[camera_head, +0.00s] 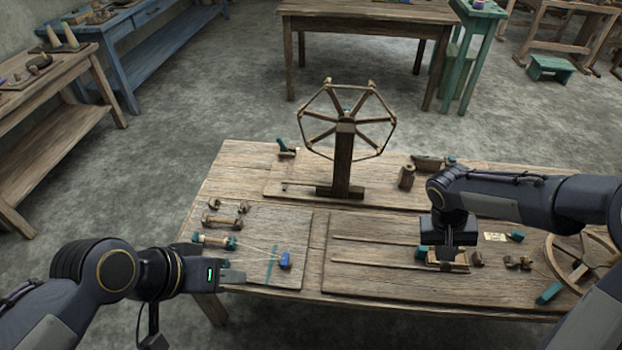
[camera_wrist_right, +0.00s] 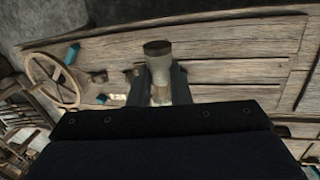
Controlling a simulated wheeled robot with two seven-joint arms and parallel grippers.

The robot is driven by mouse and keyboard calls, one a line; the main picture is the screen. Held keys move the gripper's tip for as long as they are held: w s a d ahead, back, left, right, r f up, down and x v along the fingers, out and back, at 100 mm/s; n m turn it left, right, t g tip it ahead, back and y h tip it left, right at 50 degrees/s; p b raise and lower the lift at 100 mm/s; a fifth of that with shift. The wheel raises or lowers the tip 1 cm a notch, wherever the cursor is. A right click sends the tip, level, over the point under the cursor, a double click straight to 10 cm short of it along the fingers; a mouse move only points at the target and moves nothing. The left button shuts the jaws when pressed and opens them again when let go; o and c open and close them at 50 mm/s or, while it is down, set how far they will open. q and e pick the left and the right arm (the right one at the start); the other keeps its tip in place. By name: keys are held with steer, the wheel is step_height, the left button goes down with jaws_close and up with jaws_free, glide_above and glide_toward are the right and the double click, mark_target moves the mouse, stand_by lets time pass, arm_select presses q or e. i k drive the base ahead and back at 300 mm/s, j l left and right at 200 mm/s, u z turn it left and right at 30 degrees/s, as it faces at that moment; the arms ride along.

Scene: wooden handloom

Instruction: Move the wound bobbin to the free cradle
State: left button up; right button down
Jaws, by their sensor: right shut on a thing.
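My right gripper (camera_wrist_right: 160,88) is shut on a pale wound bobbin (camera_wrist_right: 159,62) with a dark end. In the head view the right gripper (camera_head: 447,254) is low over the right board, and its body hides most of the bobbin. A pair of small wooden cradle posts (camera_head: 243,208) stands empty at the back of the left board. In front of it lie a bare wooden spool (camera_head: 222,222) and a teal-ended bobbin (camera_head: 214,240). My left gripper (camera_head: 234,276) is at the left board's front edge, apart from these; its finger gap cannot be made out.
A spoked yarn winder (camera_head: 346,130) stands at the back of the table. A wooden wheel (camera_head: 582,262) is at the right. Two long rods (camera_head: 375,240) lie on the right board. A blue piece (camera_head: 285,260) sits on the left board. More small posts (camera_head: 511,262) stand right of my right gripper.

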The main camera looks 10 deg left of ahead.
mark_target(209, 219)
steer(key=k+j, duration=0.1)
steer(key=j, duration=0.5)
steer(key=k+j, duration=0.1)
steer(key=j, duration=1.15)
steer(key=k+j, duration=0.15)
steer(key=j, duration=0.45)
steer(key=i+j, duration=0.2)
steer(key=j, duration=0.15)
steer(key=i+j, duration=0.15)
steer(key=j, duration=0.2)
steer(key=i+j+z, duration=0.1)
steer(key=j, duration=0.3)
steer(key=i+j, duration=0.15)
steer(key=i, duration=0.25)
